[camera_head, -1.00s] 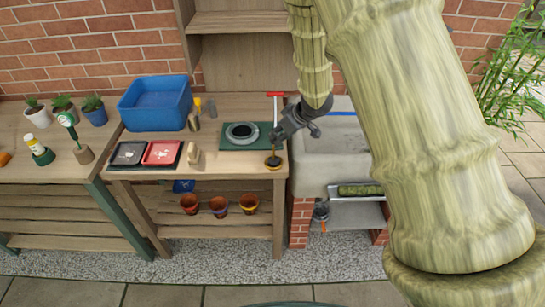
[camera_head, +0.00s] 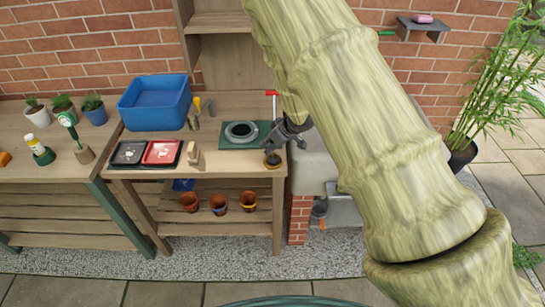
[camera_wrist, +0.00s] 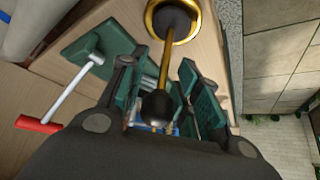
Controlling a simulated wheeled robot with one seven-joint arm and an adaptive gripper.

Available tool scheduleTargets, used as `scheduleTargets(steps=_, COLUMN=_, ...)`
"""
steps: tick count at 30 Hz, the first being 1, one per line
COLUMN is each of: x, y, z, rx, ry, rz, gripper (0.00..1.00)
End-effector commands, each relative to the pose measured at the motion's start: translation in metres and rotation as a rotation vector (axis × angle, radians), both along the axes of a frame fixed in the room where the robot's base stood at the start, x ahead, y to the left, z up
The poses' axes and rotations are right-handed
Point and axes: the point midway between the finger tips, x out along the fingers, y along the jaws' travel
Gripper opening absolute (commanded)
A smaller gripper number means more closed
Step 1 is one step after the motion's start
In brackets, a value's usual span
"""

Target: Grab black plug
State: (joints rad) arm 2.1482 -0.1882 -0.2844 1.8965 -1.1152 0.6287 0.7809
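A black knob (camera_wrist: 157,106) tops a thin brass rod in the wrist view. The rod runs to a round dark base with a gold rim (camera_wrist: 172,16); this looks like the black plug. In the head view the gold-rimmed base (camera_head: 272,167) stands at the front right of the potting bench, dark on top. My gripper (camera_head: 276,144) is just above it. In the wrist view the two dark green finger pads of my gripper (camera_wrist: 160,92) are apart, with the knob and rod in the gap between them. I cannot tell whether either finger touches the rod.
A green mat (camera_head: 229,141) with a dark round ring (camera_head: 241,132) lies left of my gripper. A red-handled tool (camera_head: 272,94) is close behind it. A grey sink (camera_head: 311,162) is at right. Black and red trays (camera_head: 162,152) and a blue tub (camera_head: 154,103) are farther left.

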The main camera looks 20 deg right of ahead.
Motion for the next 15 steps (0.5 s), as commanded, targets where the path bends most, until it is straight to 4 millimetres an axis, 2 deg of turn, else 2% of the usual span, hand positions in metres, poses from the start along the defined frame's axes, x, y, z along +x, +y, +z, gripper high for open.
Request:
scheduleTargets(steps=7, x=0.009, y=0.006, z=-0.018, rx=0.0, ry=0.0, rz=0.001, gripper=0.33)
scheduleTargets(steps=15, x=0.012, y=0.007, z=-0.023, rx=0.0, ry=-0.001, rz=0.0, gripper=0.33)
